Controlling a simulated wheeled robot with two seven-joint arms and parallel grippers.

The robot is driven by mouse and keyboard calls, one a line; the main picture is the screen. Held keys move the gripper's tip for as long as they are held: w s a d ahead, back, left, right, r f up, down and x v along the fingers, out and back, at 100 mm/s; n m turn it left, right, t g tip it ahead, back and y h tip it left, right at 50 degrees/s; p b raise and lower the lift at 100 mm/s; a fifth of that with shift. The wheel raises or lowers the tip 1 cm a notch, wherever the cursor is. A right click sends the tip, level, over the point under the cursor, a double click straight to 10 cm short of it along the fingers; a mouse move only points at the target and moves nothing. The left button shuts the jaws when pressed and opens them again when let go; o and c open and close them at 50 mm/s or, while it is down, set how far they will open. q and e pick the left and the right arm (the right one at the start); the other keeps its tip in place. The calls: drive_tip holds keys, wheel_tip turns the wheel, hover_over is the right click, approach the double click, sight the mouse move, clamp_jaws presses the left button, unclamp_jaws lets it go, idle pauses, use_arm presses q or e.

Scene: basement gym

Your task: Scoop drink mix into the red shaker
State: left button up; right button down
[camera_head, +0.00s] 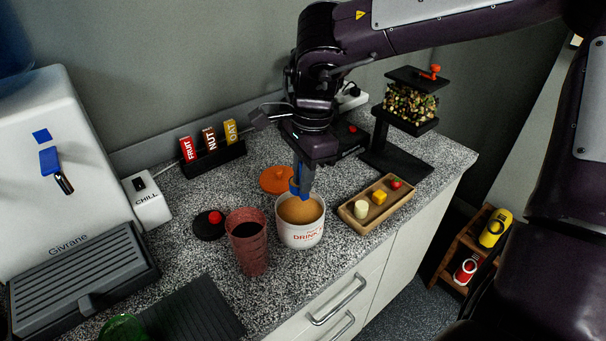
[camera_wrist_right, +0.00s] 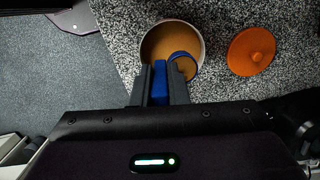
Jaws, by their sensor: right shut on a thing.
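The red shaker (camera_head: 248,247) stands open and upright on the speckled counter, with dark insides. To its right stands a white tub (camera_head: 301,236) marked "DRINK", open and holding tan drink mix (camera_head: 300,210); the tub also shows in the wrist view (camera_wrist_right: 147,47). My right gripper (camera_head: 304,190) is above the tub, shut on the handle of a blue scoop (camera_head: 296,187). In the wrist view the scoop's round bowl (camera_wrist_right: 183,65) is inside the tub, with tan powder in it. My left gripper is not in view.
An orange lid (camera_head: 277,179) lies behind the tub. A black disc with a red knob (camera_head: 215,218) lies behind and left of the shaker. A wooden tray (camera_head: 377,206) with small pieces is close on the right. A white dispenser (camera_head: 60,170) stands left.

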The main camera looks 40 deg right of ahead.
sight(303, 199)
drive_tip(key=shift+f, duration=0.15)
wheel_tip(303, 199, down, 8)
drive_tip(key=b, duration=0.7)
drive_tip(key=shift+f, duration=0.2)
wheel_tip(303, 199, up, 7)
drive_tip(key=p, duration=0.4)
drive_tip(key=shift+r, duration=0.2)
wheel_tip(303, 199, down, 3)
drive_tip(key=shift+s+a+r, duration=0.1)
